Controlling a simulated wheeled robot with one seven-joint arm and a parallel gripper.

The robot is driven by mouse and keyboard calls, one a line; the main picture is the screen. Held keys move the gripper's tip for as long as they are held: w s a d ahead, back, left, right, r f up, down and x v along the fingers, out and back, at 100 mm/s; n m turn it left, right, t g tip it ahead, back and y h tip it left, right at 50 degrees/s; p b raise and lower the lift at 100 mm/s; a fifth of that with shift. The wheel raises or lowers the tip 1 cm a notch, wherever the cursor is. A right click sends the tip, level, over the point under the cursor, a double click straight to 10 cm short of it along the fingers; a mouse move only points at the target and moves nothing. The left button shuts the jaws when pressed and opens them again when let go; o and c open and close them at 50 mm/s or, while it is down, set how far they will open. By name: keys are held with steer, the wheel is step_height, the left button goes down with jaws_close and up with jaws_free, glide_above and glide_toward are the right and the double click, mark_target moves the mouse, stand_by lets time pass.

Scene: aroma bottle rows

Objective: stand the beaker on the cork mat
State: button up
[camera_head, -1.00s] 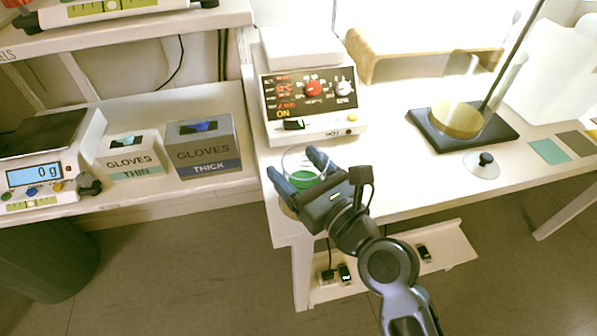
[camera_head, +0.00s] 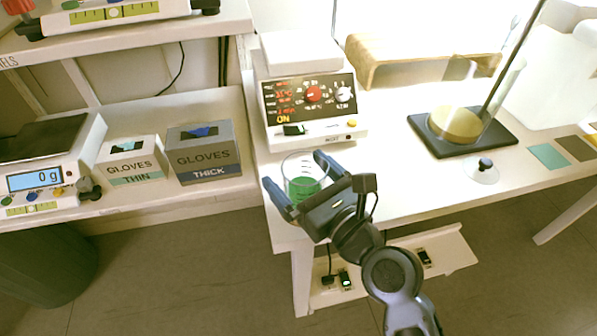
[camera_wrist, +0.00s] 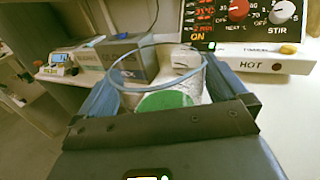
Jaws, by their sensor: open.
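The beaker (camera_head: 302,187) is clear glass with green liquid in it. It stands upright near the front left corner of the white bench, in front of the hotplate. My gripper (camera_head: 293,169) is open, with one finger on each side of the beaker and visible space beside the glass. In the wrist view the beaker's rim and green liquid (camera_wrist: 165,100) lie between the two spread fingers.
The hotplate (camera_head: 310,100) stands close behind the beaker, its display lit. A stand with a round tan disc (camera_head: 455,124) is to the right. Glove boxes (camera_head: 203,152) and a scale (camera_head: 45,165) are on the left shelf. The bench's front edge is close to my gripper.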

steer(key=v, duration=1.1)
steer(key=shift+s, duration=0.25)
steer(key=shift+d, duration=0.15)
steer(key=s+d+f+n+h, duration=0.3)
steer(key=s+d+n+h, duration=0.1)
steer(key=s+d+n, duration=0.25)
steer(key=s+d+f+n+h, duration=0.4)
steer(key=s+d+n, duration=0.1)
steer(key=s, duration=0.2)
steer(key=s+d+r+n+h, duration=0.1)
steer(key=s+d+r+n, duration=0.1)
steer(key=s+n, duration=0.5)
steer(key=s+d+r+n+h, duration=0.2)
steer(key=s+r+n, duration=0.3)
steer(key=s+n, duration=0.3)
steer(key=shift+n+t, duration=0.4)
steer(key=shift+n, duration=0.45)
